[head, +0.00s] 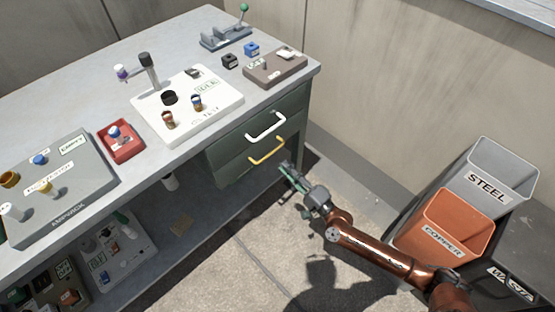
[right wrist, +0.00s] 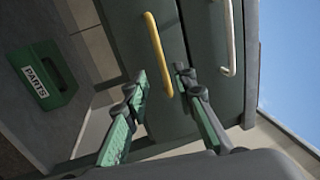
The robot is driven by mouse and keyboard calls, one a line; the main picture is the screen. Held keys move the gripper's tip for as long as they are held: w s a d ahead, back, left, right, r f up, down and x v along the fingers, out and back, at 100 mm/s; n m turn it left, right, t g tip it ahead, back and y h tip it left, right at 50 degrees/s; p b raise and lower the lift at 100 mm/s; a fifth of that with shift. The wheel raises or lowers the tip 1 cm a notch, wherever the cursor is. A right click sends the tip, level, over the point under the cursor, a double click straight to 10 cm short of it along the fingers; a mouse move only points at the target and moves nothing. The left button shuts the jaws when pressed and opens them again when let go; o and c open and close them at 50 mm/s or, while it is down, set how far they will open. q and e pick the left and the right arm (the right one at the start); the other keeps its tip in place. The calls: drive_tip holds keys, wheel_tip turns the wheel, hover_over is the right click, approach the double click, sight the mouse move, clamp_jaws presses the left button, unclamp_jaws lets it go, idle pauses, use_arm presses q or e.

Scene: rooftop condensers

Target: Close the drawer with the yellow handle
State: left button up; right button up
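The drawer with the yellow handle (head: 267,151) is the lower of two dark green drawers under the bench's right end. The yellow handle also shows in the right wrist view (right wrist: 158,52). How far this drawer stands out is hard to tell. My right gripper (head: 289,174) is just right of and below the handle in the head view. In the right wrist view its green-padded fingers (right wrist: 161,82) are spread and empty, with the handle's near end between and beyond the tips. Contact is not clear. My left gripper is out of view.
The upper drawer has a white handle (head: 265,125). Steel (head: 486,187) and copper (head: 444,228) bins stand at the right beside my right arm. A green parts box (right wrist: 42,76) shows in the wrist view. The floor before the drawers is clear.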

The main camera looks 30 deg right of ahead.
drive_tip(key=shift+v, duration=1.5)
